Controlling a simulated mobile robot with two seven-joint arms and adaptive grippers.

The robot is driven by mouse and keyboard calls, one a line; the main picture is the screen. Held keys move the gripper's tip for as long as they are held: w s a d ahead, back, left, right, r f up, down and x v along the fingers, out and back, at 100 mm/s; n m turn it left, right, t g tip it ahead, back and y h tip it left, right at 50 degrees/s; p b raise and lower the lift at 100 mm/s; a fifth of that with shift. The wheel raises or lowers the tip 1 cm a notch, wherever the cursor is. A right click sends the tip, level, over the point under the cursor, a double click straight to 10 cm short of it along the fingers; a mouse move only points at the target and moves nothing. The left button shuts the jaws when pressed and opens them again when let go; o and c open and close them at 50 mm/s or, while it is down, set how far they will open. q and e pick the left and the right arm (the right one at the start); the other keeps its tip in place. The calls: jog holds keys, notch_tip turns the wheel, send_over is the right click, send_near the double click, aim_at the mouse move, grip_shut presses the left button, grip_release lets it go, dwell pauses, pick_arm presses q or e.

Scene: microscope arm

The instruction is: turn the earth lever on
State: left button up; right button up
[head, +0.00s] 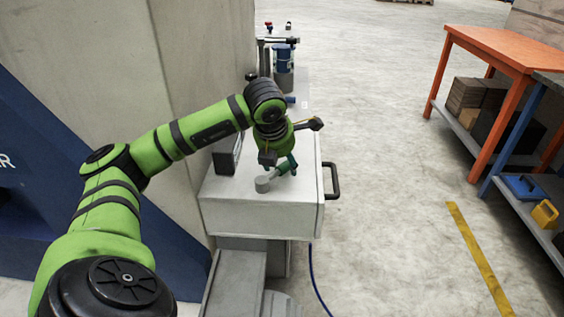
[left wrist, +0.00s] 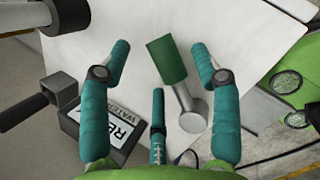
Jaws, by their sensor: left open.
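The earth lever has a green grip (head: 288,164), a short grey arm and a round grey hub (head: 262,184). It lies on top of the white cabinet (head: 230,190). In the left wrist view the green grip (left wrist: 166,60) points up and slightly left, and the hub (left wrist: 193,122) is lower right. My left gripper (head: 284,158) is over the lever from above, its teal fingers open. In the left wrist view the fingers (left wrist: 161,62) stand on both sides of the green grip, with a third finger below it. I cannot tell whether any finger touches. My right gripper does not show.
A small lettered box (head: 227,155) stands left of the lever on the cabinet. A black handle (head: 332,180) sticks out of the cabinet's right side. Blue and grey equipment (head: 283,56) stands behind. An orange table (head: 500,45) is at the right, with clear floor between.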

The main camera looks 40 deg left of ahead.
pick_arm(q)
jog(key=shift+w+a+f, duration=0.1)
jog(key=shift+w+f, duration=0.1)
jog(key=shift+f, duration=0.3)
grip_shut()
